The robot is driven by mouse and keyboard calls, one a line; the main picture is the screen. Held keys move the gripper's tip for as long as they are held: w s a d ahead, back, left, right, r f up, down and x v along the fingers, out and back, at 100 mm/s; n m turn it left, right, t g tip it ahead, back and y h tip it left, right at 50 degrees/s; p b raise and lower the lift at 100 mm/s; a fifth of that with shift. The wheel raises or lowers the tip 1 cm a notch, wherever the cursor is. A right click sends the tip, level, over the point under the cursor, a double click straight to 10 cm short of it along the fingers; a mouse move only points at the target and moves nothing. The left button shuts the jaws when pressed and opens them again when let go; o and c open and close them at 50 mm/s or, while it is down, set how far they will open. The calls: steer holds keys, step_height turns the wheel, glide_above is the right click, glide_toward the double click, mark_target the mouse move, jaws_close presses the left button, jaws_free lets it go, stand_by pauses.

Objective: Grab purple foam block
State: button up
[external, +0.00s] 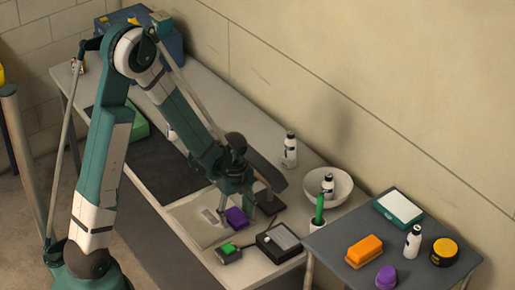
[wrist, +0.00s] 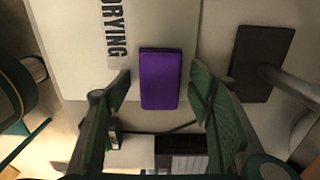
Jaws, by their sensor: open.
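The purple foam block (external: 237,218) lies at the edge of a pale sheet on the long table. In the wrist view the purple block (wrist: 160,79) lies flat, upper middle, its long side running up and down the picture. My gripper (external: 240,204) is over the block in the external view. In the wrist view my gripper (wrist: 163,88) is open, with one green finger on each side of the block and visible gaps between. Nothing is held. The exact height of the fingertips above the table is hard to tell.
The pale sheet (wrist: 75,60) reads "DRYING". A dark flat pad (wrist: 261,62) lies to its right. A black box (external: 278,243), a small green-topped box (external: 228,253), a white bowl (external: 340,180) and a white bottle (external: 290,150) stand nearby. A side table (external: 330,238) holds several items.

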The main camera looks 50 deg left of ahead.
mark_target(236, 214)
stand_by(0.3)
steer(key=c, duration=0.9)
steer(key=shift+r, duration=0.1)
steer(key=shift+r, duration=4.9)
steer(key=shift+c, duration=0.2)
